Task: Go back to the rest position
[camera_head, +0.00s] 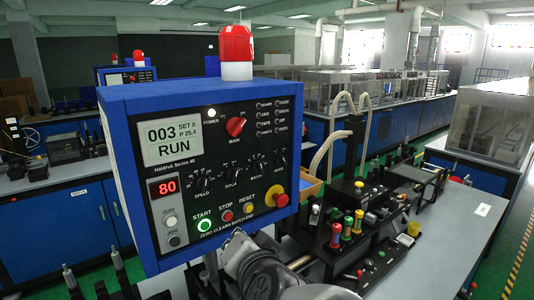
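A blue control box (146,97) stands close in front, left of the middle. A red emergency knob (277,200) sits at the lower right. Grey and dark links of my arm show at the bottom, below the box. My gripper's fingers are not visible.
A red beacon (236,45) stands above the box. A grey bench (440,262) to the right carries a black fixture (332,248) with coloured-capped parts and hoses. Another blue bench (85,225) stands at the left. A green floor strip shows at far right.

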